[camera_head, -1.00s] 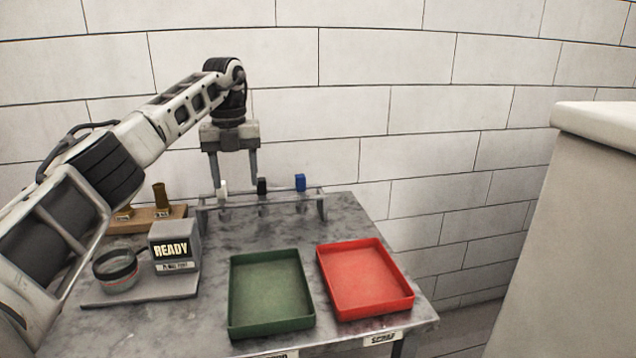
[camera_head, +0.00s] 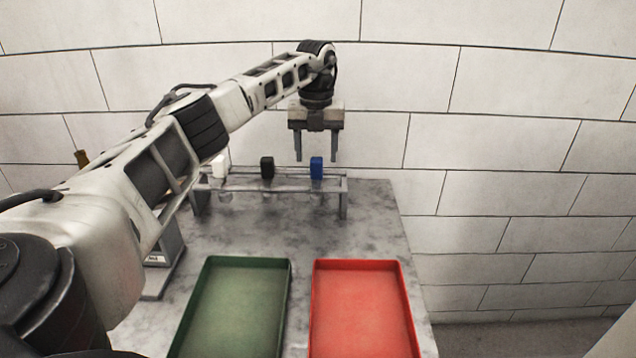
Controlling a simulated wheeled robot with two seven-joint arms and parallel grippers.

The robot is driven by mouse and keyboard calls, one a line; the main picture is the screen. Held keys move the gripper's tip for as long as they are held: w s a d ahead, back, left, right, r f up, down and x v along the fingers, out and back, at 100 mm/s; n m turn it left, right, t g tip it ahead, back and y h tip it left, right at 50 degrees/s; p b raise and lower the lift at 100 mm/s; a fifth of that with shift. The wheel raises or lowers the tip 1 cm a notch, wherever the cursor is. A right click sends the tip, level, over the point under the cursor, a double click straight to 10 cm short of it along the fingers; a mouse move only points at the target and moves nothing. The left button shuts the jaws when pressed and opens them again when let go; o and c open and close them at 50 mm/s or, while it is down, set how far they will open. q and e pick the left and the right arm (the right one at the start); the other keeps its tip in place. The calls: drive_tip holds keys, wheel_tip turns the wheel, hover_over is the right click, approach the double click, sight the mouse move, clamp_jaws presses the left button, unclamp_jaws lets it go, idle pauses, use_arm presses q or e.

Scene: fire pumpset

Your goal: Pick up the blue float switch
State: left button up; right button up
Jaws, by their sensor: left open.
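The blue float switch (camera_head: 316,168) stands upright at the right part of a grey metal rack (camera_head: 293,178) at the back of the table. My left gripper (camera_head: 317,160) points down around the blue switch's place in the picture, with its two fingers apart, one to either side of the switch's top. The fingertips show at about the height of its top edge; whether they are level with it in depth I cannot tell. Nothing is held. My right gripper does not show.
A black switch (camera_head: 267,167) and a white switch (camera_head: 219,166) share the rack to the left. A green tray (camera_head: 284,300) and a red tray (camera_head: 314,300) lie in front, empty. My left arm hides the table's left side. A white wall is close behind.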

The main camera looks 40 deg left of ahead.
sight(317, 178)
use_arm(q)
wheel_tip(317, 178, down, 8)
drive_tip(key=shift+w+r, duration=0.1)
drive_tip(key=shift+r, duration=0.15)
drive_tip(key=shift+c, duration=0.3)
drive_tip(key=c, duration=1.1)
